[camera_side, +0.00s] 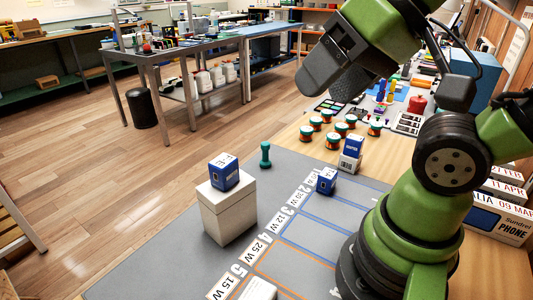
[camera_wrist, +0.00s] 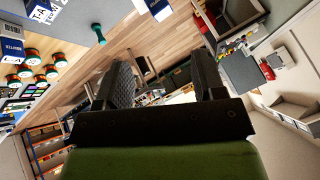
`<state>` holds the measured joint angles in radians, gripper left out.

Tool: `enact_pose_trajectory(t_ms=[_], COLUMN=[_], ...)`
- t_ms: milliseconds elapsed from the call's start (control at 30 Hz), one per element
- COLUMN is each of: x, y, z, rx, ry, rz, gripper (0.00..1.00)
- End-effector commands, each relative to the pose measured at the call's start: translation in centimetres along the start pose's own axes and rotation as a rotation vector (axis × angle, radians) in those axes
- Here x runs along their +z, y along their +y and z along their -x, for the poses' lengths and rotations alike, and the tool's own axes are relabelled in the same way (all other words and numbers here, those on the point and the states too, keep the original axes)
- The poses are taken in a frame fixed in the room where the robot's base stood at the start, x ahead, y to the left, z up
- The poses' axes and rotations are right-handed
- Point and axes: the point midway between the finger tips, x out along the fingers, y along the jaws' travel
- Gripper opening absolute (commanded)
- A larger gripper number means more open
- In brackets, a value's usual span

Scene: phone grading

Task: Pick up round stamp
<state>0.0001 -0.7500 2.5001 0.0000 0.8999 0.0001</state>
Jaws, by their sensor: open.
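The round stamp (camera_side: 265,155) is small and teal, with a narrow waist between wider ends. It stands upright near the far edge of the grey mat (camera_side: 178,262) in the side view, and shows small near the top of the wrist view (camera_wrist: 99,34). My gripper (camera_side: 318,72) is raised well above the table, up and to the right of the stamp in the side view. In the wrist view its two dark fingers (camera_wrist: 164,78) are spread apart with nothing between them. It is apart from the stamp.
A white box (camera_side: 228,212) carrying a blue box (camera_side: 224,172) stands left of the stamp. Another blue box (camera_side: 326,181) and a blue-and-white carton (camera_side: 351,153) are to its right. The mat around the stamp is clear.

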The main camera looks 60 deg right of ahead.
Motion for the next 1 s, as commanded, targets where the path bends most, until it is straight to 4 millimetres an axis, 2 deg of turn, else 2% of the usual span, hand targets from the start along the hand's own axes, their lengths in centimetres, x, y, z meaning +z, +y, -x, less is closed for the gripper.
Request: enact_pose_trajectory(t_ms=[467, 500, 767, 867, 1000], x=[0.0, 0.0, 0.0, -0.8, -3.7], y=[0.0, 0.0, 0.0, -0.1, 0.0], z=[0.0, 0.0, 0.0, -0.2, -1.2], rx=[0.000, 0.000, 0.001, 0.014, 0.068], ry=[0.000, 0.000, -0.001, -0.010, -0.056], rz=[0.000, 0.000, 0.001, 0.013, 0.066], gripper=[0.63, 0.57, 0.57, 0.57, 0.57])
